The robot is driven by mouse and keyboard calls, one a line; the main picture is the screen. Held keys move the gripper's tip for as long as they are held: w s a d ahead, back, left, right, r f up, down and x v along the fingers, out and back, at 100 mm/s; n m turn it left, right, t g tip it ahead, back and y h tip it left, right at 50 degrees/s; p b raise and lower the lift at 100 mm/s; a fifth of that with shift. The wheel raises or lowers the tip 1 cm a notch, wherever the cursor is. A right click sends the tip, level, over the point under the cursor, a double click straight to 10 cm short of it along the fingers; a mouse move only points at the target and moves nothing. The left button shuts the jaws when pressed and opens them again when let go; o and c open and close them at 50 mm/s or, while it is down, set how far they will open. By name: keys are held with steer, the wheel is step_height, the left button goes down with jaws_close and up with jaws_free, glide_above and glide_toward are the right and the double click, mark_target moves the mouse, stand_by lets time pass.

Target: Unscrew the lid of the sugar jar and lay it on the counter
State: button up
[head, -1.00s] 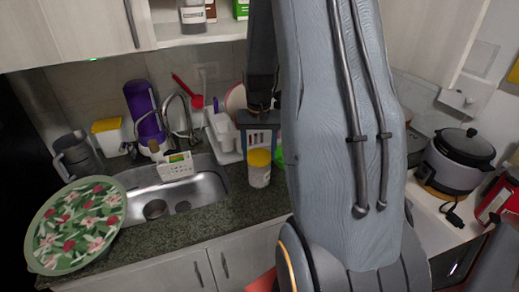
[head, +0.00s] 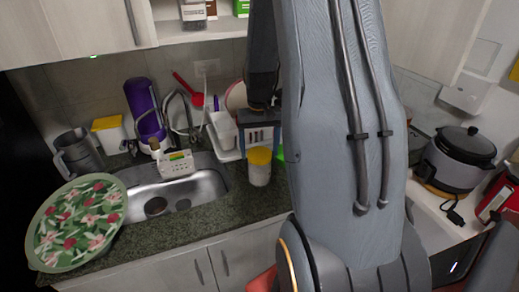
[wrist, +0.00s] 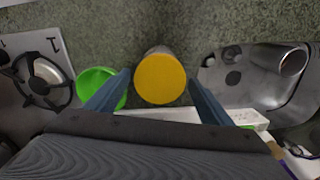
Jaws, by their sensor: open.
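The sugar jar (head: 259,175) is a clear jar with pale contents, upright on the dark counter right of the sink. Its yellow lid (head: 260,157) is on top of it. In the wrist view I look down on the round yellow lid (wrist: 160,79). My gripper (wrist: 162,83) is open, one blue-grey finger on each side of the lid, with a gap on both sides. In the head view my gripper is above and just behind the jar, and my arm hides part of the counter to the right.
The sink (head: 178,190) lies left of the jar. A white dish rack (head: 224,140) stands behind it, and a green bowl (wrist: 100,88) is close by. A large floral tray (head: 78,222) is at the left. The counter in front of the jar is clear.

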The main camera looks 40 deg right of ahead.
steer(key=m, duration=1.4)
steer(key=shift+m, duration=0.4)
steer(key=m, duration=1.2)
steer(key=shift+w, duration=0.1)
steer(key=c, duration=0.9)
